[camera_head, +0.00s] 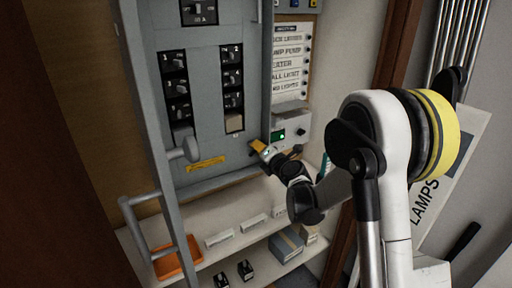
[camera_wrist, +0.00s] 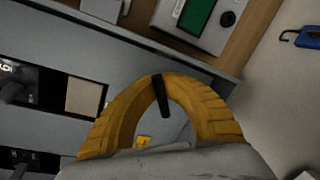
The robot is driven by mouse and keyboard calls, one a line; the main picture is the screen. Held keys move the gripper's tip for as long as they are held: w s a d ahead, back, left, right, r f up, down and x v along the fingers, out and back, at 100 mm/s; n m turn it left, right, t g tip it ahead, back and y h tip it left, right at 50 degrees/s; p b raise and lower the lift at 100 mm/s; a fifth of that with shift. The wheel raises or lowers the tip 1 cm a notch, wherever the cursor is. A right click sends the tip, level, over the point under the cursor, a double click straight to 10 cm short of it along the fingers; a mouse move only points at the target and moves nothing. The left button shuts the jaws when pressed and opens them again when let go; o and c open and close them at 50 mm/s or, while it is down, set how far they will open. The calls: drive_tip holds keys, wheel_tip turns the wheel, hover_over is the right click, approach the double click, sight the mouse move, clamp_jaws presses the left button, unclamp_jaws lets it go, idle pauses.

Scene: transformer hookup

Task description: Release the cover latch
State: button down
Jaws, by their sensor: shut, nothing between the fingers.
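The grey breaker panel (camera_head: 205,145) fills the upper left of the head view, with black breakers in two columns. A grey knob (camera_head: 188,149) stands out at its left, beside a grey upright with a bar handle (camera_head: 138,204). I cannot tell for certain which part is the cover latch. My gripper (camera_head: 257,146) is at the panel's lower right edge, its yellow fingers shut and empty. In the wrist view its fingers (camera_wrist: 158,80) meet in an arch over the panel's edge. A short dark bar (camera_wrist: 162,97) shows at their tips; I cannot tell what it is.
A box with a green screen (camera_head: 285,134) is just right of my gripper. Below are shelves (camera_head: 205,262) with small boxes, black parts and an orange tray (camera_head: 172,264). A LAMPS sign (camera_head: 445,175) hangs at the right.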

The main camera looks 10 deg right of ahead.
drive_tip(key=c, duration=1.5)
unclamp_jaws()
drive_tip(key=v, duration=1.2)
drive_tip(key=shift+r, duration=0.1)
